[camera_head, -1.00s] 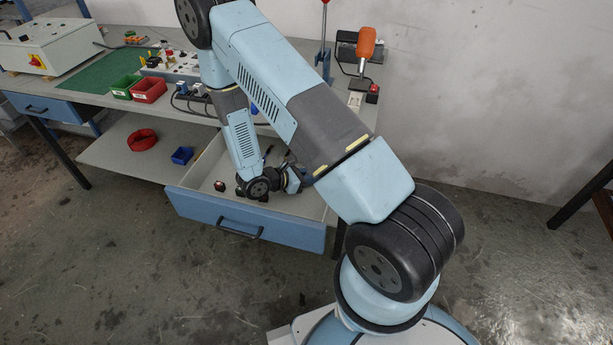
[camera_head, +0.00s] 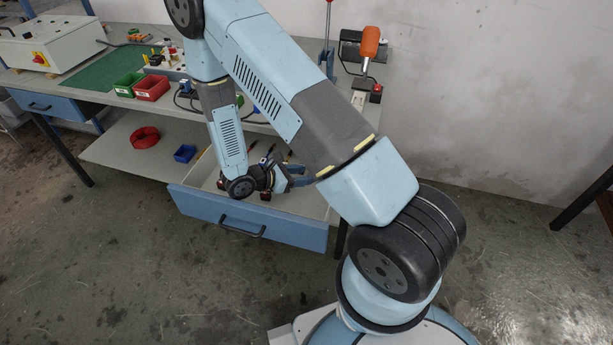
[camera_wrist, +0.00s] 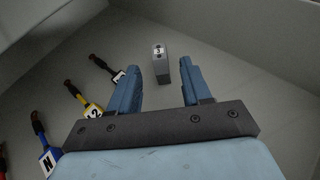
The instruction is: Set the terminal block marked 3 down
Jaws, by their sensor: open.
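The terminal block (camera_wrist: 160,68) is a small grey block with a white label on its top end. The label's mark is small but looks like a 3. It stands on the drawer floor in the wrist view. My gripper (camera_wrist: 159,75) is open, its two blue fingers spread to the left and right of the block, with a visible gap on each side. In the head view my gripper (camera_head: 290,178) is low inside the open drawer (camera_head: 250,222), and the block cannot be made out there.
Left of my gripper lie tagged leads: a blue one marked N (camera_wrist: 46,160), a yellow one (camera_wrist: 92,110) and a black one (camera_wrist: 118,76). Drawer walls rise close around. The bench above carries a red bin (camera_head: 152,88) and a green bin (camera_head: 128,84).

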